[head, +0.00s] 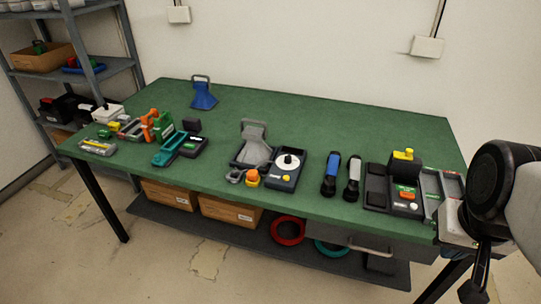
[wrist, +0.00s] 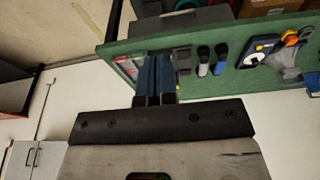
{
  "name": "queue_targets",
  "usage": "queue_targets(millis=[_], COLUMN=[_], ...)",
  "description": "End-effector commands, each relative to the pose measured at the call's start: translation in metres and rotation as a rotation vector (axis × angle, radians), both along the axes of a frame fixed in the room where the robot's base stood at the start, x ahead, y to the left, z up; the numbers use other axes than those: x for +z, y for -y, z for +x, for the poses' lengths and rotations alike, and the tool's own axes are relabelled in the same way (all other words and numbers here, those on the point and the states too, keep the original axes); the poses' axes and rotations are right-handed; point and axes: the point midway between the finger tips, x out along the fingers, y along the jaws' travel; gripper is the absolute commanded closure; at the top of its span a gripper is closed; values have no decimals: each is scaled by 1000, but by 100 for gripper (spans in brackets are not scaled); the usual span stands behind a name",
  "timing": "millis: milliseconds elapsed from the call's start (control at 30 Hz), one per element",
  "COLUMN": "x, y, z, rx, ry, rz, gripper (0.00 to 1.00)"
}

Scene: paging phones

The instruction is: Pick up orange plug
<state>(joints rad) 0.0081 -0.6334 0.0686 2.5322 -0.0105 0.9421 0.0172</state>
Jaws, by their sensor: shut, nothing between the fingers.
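A small orange block, which looks like the orange plug (head: 253,177), sits on the green table, right of a small grey ring-like piece and left of a dial device. It also shows in the wrist view (wrist: 291,39), near the right edge. A taller orange item (head: 148,125) stands farther left on the table; its exact shape is unclear. My gripper (wrist: 155,62) is shut and empty. In the wrist view its fingers overlap the table's end beside a grey tray, well apart from the orange block. In the head view my arm is at the right edge.
The dial device (head: 287,169) and a grey stand (head: 254,145) crowd the orange block. Blue (head: 331,174) and grey (head: 352,178) flashlights lie to its right, then a black box (head: 405,181) with a yellow top. The green table (head: 330,115) is clear at the back.

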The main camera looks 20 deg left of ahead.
Motion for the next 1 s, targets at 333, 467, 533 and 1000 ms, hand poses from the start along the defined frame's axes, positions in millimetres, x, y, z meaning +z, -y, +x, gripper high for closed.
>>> queue_targets(millis=[333,467,533,1000], x=[0,0,0,0], y=[0,0,0,0], z=[0,0,0,2], rx=[0,0,0,10], ry=[0,0,0,-3], rz=[0,0,0,-9], gripper=[95,76,65,49])
